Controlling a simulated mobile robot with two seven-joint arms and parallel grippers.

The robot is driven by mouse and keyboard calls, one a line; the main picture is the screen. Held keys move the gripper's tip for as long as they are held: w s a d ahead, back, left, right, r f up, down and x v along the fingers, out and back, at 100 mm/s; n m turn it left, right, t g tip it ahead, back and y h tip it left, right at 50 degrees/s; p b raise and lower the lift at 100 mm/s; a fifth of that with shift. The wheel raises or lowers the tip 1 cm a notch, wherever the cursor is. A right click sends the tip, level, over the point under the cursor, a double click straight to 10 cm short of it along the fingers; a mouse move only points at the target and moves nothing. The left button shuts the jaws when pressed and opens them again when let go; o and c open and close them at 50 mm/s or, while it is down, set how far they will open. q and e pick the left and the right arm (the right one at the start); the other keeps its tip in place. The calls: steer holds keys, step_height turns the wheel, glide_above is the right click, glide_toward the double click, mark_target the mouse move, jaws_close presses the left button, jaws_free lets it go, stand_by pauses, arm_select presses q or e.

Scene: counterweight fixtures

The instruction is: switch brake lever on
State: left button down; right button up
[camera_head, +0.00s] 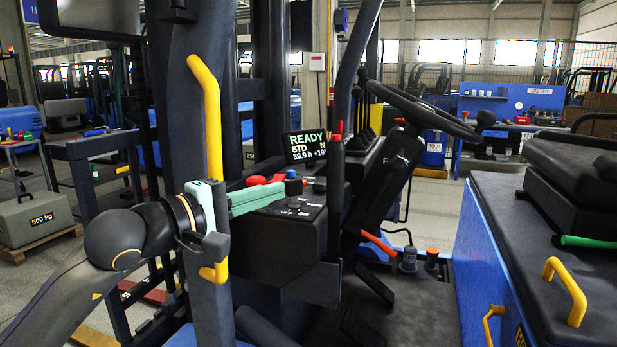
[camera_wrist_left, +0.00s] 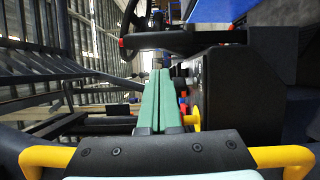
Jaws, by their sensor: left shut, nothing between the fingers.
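A lever with an orange-red handle (camera_head: 378,243) slants down to the right, low beside the dark console column of the forklift cab. A dark upright lever with a red top (camera_head: 337,138) stands beside the display. I cannot tell for sure which is the brake lever. My left gripper (camera_head: 284,190) has pale green fingers, shut and empty, over the console with the red and blue knobs. It is left of both levers and apart from the orange-red one. In the left wrist view the shut fingers (camera_wrist_left: 160,78) point ahead toward the cab. My right gripper is out of view.
A display reading READY (camera_head: 306,146) and the steering wheel (camera_head: 425,108) are beyond the gripper. A dark post with a yellow grab handle (camera_head: 207,105) stands close by my left arm. The blue seat base (camera_head: 490,270) bounds the cab on the right.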

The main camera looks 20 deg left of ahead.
arm_select(q)
steer(key=shift+a+r, duration=0.25)
steer(key=shift+p+x, duration=1.45)
steer(key=shift+x, duration=3.65)
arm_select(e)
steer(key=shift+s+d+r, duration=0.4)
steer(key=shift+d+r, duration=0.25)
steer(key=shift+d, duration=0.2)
arm_select(q)
steer(key=shift+a, duration=0.1)
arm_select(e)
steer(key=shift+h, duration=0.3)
